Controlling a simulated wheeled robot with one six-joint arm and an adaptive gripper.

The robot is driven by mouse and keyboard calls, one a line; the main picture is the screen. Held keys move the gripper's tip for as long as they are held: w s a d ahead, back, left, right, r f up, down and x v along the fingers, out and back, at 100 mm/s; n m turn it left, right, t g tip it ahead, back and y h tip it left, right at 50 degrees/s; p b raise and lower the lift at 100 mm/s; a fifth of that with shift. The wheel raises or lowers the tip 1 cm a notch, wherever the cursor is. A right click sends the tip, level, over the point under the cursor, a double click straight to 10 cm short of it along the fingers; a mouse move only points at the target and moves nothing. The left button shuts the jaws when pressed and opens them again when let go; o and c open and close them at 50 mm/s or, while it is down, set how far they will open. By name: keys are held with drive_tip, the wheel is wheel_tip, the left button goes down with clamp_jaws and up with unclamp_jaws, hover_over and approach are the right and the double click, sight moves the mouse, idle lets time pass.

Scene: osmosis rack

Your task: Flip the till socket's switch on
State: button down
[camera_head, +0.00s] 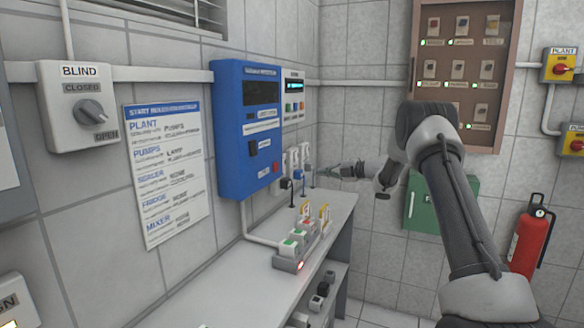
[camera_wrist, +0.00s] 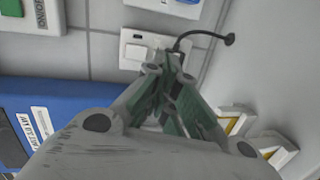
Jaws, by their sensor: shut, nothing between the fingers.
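A row of white wall sockets (camera_head: 294,158) sits low on the left wall beside the blue machine, above the bench. Their labels are too small to read, so I cannot tell which is the till socket. In the wrist view, one white socket (camera_wrist: 134,37) with a pale switch rocker (camera_wrist: 137,52) lies just past my fingertips; a black cable runs from its right side. My gripper (camera_head: 318,171) is shut and empty, pointing left at the sockets. In the wrist view its fingertips (camera_wrist: 168,62) overlap the socket's lower right part; whether they touch it I cannot tell.
The blue machine (camera_head: 232,150) stands out from the wall left of the sockets. The bench (camera_head: 215,300) below carries a power strip (camera_head: 290,262) with several plugs and yellow-marked items. A green box (camera_head: 428,205) and a fire extinguisher (camera_head: 530,240) are at right.

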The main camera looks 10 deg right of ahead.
drive_tip(key=shift+s+a+r+n+g+y, duration=0.4)
drive_tip(key=shift+s+a+r+n+y, duration=0.4)
drive_tip(key=shift+s+a+r+n, duration=0.25)
drive_tip(key=shift+w+f, duration=0.15)
drive_tip(key=x, duration=1.4)
